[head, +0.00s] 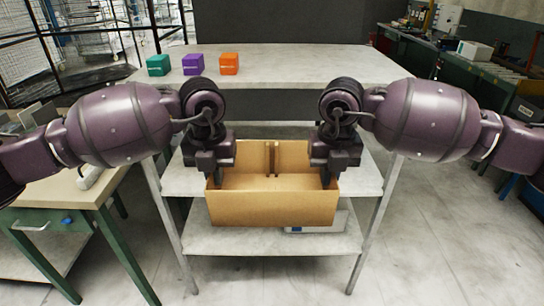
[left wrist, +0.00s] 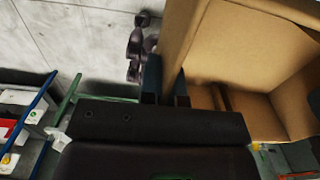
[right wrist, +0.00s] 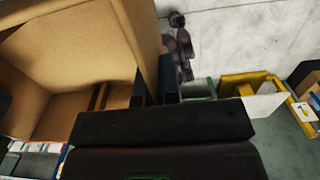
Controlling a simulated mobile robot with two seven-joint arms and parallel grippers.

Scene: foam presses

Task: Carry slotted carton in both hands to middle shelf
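The slotted carton (head: 272,208) is an open-topped brown box, roughly level, at the centre of the head view. A slotted divider stands inside it. My left gripper (head: 214,180) is shut on its left wall, and the left wrist view shows that wall between the two fingers (left wrist: 167,88). My right gripper (head: 328,180) is shut on its right wall, also between the fingers in the right wrist view (right wrist: 154,90). The middle shelf (head: 368,178) shows on both sides of the carton. The carton overlaps its front edge in the picture; I cannot tell whether they touch.
The top shelf (head: 300,62) holds a teal cube (head: 158,65), a purple cube (head: 193,64) and an orange cube (head: 229,64). A flat grey item (head: 340,222) lies on the lower shelf (head: 215,240), partly hidden. A green-legged table (head: 70,190) stands close at left. Floor at right is clear.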

